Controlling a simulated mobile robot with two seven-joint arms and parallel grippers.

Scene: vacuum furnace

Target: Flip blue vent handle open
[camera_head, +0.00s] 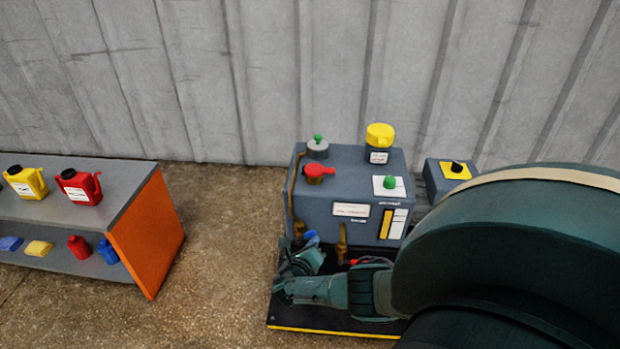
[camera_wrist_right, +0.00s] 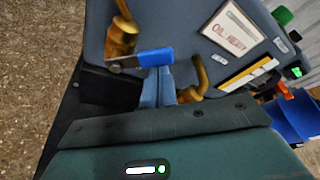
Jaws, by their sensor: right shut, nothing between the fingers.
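The blue vent handle (camera_wrist_right: 155,56) sits on a brass valve (camera_wrist_right: 120,42) at the front of the grey machine (camera_wrist_right: 190,30). In the head view the handle (camera_head: 311,236) shows as a small blue patch at the machine's lower left. My right gripper (camera_wrist_right: 157,73) is shut with nothing between its fingers. Its fingertips are right at the handle in the wrist view; I cannot tell whether they touch it. In the head view my right gripper (camera_head: 305,258) is just below the handle and hides part of the valve. My left gripper is not in view.
The machine (camera_head: 345,190) carries a red handle (camera_head: 320,172), a yellow cap (camera_head: 379,135) and a green button (camera_head: 389,182). Another brass fitting (camera_wrist_right: 198,78) stands right of my fingers. A shelf (camera_head: 130,195) with red and yellow canisters stands left. Open floor lies between.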

